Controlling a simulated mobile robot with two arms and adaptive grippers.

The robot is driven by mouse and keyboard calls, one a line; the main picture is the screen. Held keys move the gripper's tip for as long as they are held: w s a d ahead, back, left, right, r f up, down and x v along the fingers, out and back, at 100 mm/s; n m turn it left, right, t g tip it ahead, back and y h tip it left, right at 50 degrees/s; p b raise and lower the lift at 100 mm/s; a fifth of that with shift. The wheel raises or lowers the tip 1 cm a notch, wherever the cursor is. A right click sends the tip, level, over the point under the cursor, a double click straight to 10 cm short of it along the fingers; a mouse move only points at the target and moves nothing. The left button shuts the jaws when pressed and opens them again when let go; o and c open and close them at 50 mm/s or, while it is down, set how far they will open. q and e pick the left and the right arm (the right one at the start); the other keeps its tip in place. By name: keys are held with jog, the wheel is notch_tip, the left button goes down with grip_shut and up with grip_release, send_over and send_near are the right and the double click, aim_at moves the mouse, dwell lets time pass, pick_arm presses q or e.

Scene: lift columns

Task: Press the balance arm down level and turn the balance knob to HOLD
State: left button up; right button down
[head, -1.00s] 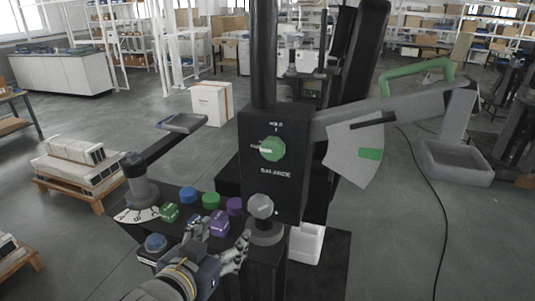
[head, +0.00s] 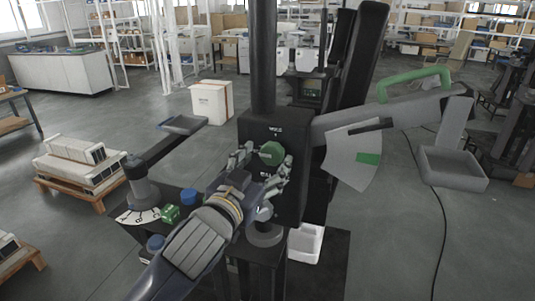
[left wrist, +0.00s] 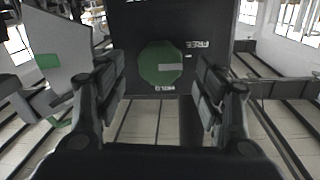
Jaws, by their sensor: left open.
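The balance knob (head: 271,154) is a green octagonal knob on the black balance box (head: 290,205). In the left wrist view the knob (left wrist: 160,62) has its pale mark toward FREE, with HOLD lettered below it. My left gripper (head: 262,168) is open, with its fingers spread on either side of the knob; I cannot tell whether they touch it. In the left wrist view my left gripper's fingers (left wrist: 160,100) stand apart. The grey balance arm (head: 400,108) rises to the right, with a green handle (head: 415,84) and a grey tray (head: 455,172). My right gripper is not in view.
A lower black panel carries a grey lever (head: 141,185) over a lettered scale, a green block (head: 170,214) and a blue button (head: 188,196). A white bin (head: 306,243) stands by the column. A carton (head: 212,101) and pallets lie left. Floor right of the column is mostly clear.

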pick_arm(q)
jog(key=shift+x, duration=0.95)
jog(key=c, duration=1.1)
